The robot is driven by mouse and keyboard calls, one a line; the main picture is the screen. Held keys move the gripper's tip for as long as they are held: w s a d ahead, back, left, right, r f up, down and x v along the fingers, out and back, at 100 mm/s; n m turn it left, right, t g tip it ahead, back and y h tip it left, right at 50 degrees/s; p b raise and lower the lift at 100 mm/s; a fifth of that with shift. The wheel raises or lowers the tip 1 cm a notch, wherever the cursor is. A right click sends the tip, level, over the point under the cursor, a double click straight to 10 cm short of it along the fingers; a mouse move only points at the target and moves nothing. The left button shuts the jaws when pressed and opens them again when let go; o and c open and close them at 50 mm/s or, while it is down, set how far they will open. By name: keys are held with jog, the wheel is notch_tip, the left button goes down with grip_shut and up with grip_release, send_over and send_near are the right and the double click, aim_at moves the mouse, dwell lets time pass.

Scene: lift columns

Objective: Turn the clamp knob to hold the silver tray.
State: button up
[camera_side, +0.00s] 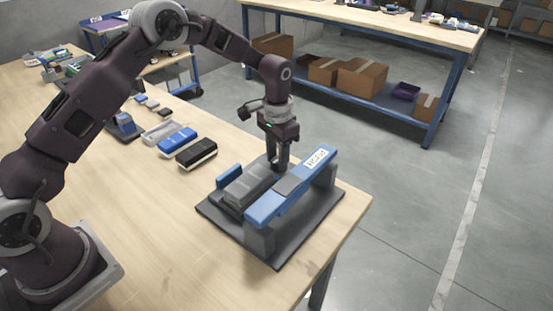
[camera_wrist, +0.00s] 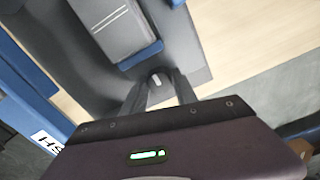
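A dark grey tray-like block (camera_side: 250,184) lies in a clamp fixture with a dark base plate (camera_side: 290,250). In the wrist view the block (camera_wrist: 112,22) has two pale stripes and meets a blue stop (camera_wrist: 141,55). My gripper (camera_side: 279,166) points down at the block's far end, beside the fixture's blue bar (camera_side: 268,206). In the wrist view my gripper's fingers (camera_wrist: 158,80) stand either side of a small light grey rounded part, perhaps the knob. I cannot tell whether they press on it. No knob shows clearly in the side view.
A silver block (camera_side: 163,131), a blue block (camera_side: 177,140) and a black block (camera_side: 197,153) lie in a row left of the fixture. The blue bar carries a white label (camera_side: 316,158). The table's right edge is close to the fixture. The front table top is clear.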

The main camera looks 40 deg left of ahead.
jog(key=shift+o, duration=0.9)
jog(key=shift+r, duration=3.5)
